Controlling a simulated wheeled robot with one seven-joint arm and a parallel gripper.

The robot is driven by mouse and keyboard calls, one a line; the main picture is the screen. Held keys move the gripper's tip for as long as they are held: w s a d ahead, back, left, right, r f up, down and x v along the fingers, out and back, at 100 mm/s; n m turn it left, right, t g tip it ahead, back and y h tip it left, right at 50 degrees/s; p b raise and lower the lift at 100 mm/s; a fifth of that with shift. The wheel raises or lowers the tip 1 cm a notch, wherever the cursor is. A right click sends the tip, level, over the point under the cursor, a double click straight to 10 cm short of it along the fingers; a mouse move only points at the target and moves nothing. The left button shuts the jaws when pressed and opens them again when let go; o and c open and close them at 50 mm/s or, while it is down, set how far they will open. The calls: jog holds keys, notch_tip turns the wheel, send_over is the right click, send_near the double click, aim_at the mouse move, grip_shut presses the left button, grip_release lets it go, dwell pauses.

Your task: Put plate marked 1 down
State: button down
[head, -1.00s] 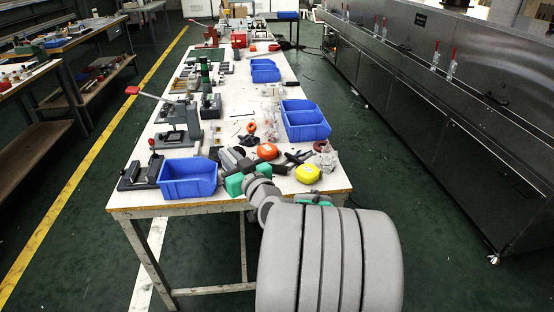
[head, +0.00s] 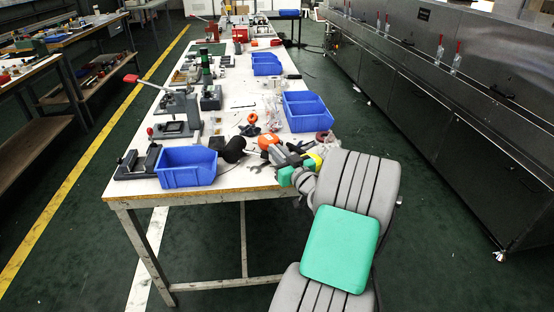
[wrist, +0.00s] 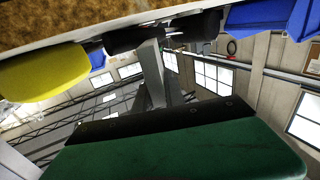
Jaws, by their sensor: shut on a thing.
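My gripper (head: 268,163) is low over the near right part of the workbench (head: 228,198), between the blue bin at the front and the yellow round thing (head: 314,161). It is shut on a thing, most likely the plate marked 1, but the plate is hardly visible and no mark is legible. In the wrist view a grey finger (wrist: 151,72) reaches up to dark shapes near the bench edge; what lies between the fingers is hidden.
A front blue bin (head: 186,169) and a double blue bin (head: 307,113) stand on the bench. A black rounded thing (head: 233,149) and an orange round thing (head: 269,142) are close to the gripper. A grey press (head: 178,112) stands left.

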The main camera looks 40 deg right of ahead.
notch_tip(320, 180, down, 2)
jog(key=shift+a, duration=0.15)
jog(key=c, duration=1.7)
grip_release()
jog(key=shift+f, duration=0.2)
jog(key=o, duration=0.3)
jog(key=shift+r, duration=0.15)
jog(key=shift+r, duration=0.1)
